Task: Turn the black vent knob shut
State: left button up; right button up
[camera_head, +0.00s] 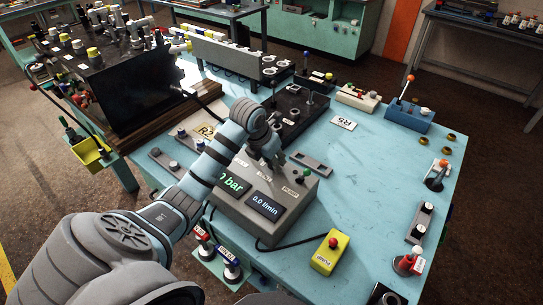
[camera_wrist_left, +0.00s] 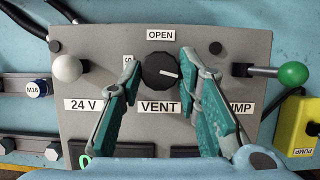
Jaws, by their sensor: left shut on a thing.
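The black vent knob (camera_wrist_left: 160,71) sits on the grey control box (camera_head: 243,212), between an OPEN label above and a VENT label below. Its white mark points right and slightly down. A label at its left is partly hidden by a finger; only an S shows. My left gripper (camera_head: 273,160) reaches down onto the top of the box. In the left wrist view, its two green fingers (camera_wrist_left: 159,74) flank the knob left and right, shut on it. In the head view the arm and gripper hide the knob. My right gripper is not in view.
A white-ball lever (camera_wrist_left: 66,68) stands left of the knob and a green-ball lever (camera_wrist_left: 292,74) right of it. A yellow pump pendant (camera_head: 330,253) lies in front of the box. The blue bench top (camera_head: 370,180) is fairly clear to the right.

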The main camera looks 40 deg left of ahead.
pick_arm(q)
jog(key=shift+d+n+y+p, duration=0.1)
jog(key=shift+n+y+p, duration=0.35)
jog(key=shift+n, duration=0.75)
jog(key=o, duration=1.1)
jog(key=shift+o, duration=0.2)
